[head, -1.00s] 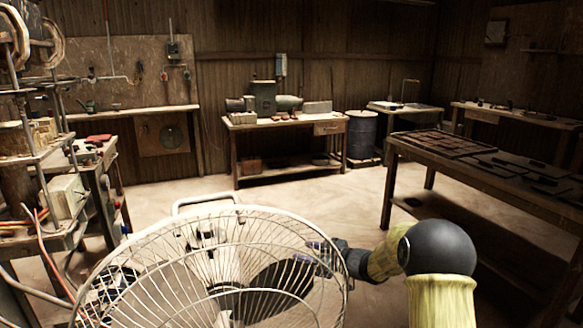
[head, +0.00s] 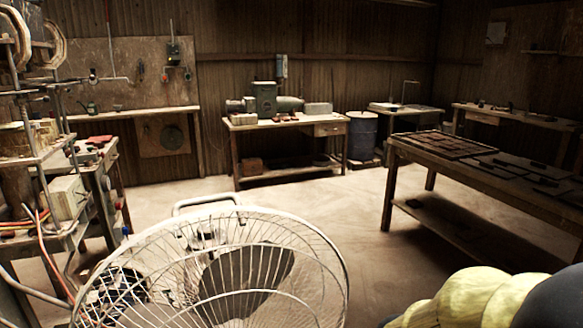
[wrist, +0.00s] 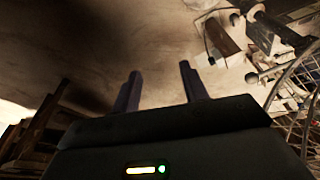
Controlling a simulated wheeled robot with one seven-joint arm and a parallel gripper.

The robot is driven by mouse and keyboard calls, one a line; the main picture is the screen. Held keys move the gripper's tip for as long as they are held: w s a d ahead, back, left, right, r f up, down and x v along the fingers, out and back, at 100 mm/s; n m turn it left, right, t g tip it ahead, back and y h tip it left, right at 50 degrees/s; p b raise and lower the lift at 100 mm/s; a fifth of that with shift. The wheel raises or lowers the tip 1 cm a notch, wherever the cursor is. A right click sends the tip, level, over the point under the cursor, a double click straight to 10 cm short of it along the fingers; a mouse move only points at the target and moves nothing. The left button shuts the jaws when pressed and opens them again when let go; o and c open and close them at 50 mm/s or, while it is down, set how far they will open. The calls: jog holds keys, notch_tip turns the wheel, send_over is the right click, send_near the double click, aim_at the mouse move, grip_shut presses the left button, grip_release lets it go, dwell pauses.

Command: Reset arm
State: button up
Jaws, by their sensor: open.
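My gripper (wrist: 158,88) shows in the wrist view, with its two dark fingers apart and nothing between them. Bare pale floor lies behind the fingers. In the head view, only part of my arm shows, in yellow and dark grey at the lower right corner. The gripper itself is outside the head view.
A wire-cage fan (head: 215,275) stands close in front. A workbench with tiles (head: 490,165) is at the right. A machine stand (head: 65,195) is at the left. A bench with a green machine (head: 290,122) and a blue barrel (head: 362,138) stand at the back. Open floor lies between.

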jog(key=w+p+v, duration=0.3)
jog(key=p+v, duration=1)
jog(key=w+r+p+v, duration=0.1)
jog(key=w+p+v, duration=0.2)
jog(key=p+v, duration=1)
jog(key=shift+r+p, duration=0.5)
jog(key=shift+p, duration=0.15)
jog(key=shift+c, duration=0.8)
jog(key=shift+w, duration=0.1)
